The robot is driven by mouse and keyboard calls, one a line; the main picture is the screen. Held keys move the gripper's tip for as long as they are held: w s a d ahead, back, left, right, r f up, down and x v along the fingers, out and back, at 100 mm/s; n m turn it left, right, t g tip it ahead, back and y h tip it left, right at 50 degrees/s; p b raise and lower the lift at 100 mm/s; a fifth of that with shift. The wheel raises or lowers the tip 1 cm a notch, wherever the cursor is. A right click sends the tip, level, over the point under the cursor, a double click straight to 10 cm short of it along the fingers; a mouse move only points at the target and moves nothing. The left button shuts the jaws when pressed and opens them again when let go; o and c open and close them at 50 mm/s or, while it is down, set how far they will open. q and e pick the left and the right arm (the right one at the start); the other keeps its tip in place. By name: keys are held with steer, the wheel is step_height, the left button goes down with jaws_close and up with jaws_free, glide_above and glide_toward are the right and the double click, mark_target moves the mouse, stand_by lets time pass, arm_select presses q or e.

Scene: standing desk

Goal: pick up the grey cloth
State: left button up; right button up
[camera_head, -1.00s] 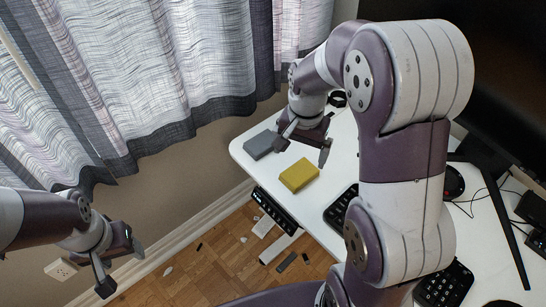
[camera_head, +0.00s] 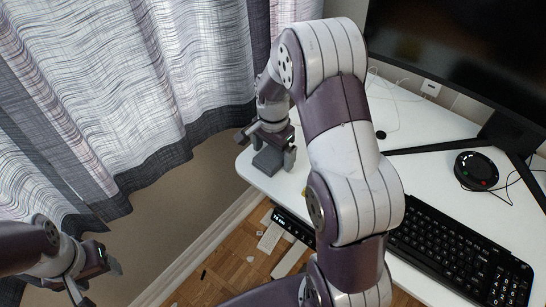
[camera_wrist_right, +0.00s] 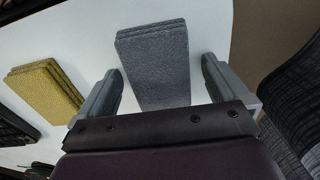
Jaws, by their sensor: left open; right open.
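The grey cloth (camera_head: 267,161) is a flat folded block near the desk's left corner. In the right wrist view the cloth (camera_wrist_right: 155,62) lies between the two spread fingers of my right gripper (camera_wrist_right: 162,68), with a gap on each side. In the head view my right gripper (camera_head: 267,150) is open over the cloth and hides part of it. How far the fingertips are above the desk is hard to tell. My left gripper (camera_head: 97,281) is open and empty at the lower left, off the desk and far from the cloth.
A yellow folded cloth (camera_wrist_right: 45,92) lies beside the grey one, mostly hidden by my right arm in the head view. The white desk (camera_head: 420,125) holds a keyboard (camera_head: 450,250), a round black device (camera_head: 476,170) and a monitor (camera_head: 465,50). A curtain (camera_head: 150,90) hangs at left.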

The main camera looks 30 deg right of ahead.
mark_target(275, 154)
steer(key=shift+s+r, duration=0.1)
steer(key=c, duration=1.1)
steer(key=r, duration=0.3)
steer(key=r+p, duration=0.1)
steer(key=shift+d+r, duration=0.25)
steer(key=shift+r, duration=0.1)
steer(key=s+d+r+p, duration=0.1)
steer(key=s+d+r, duration=0.4)
steer(key=d, duration=0.5)
steer(key=shift+r, duration=0.65)
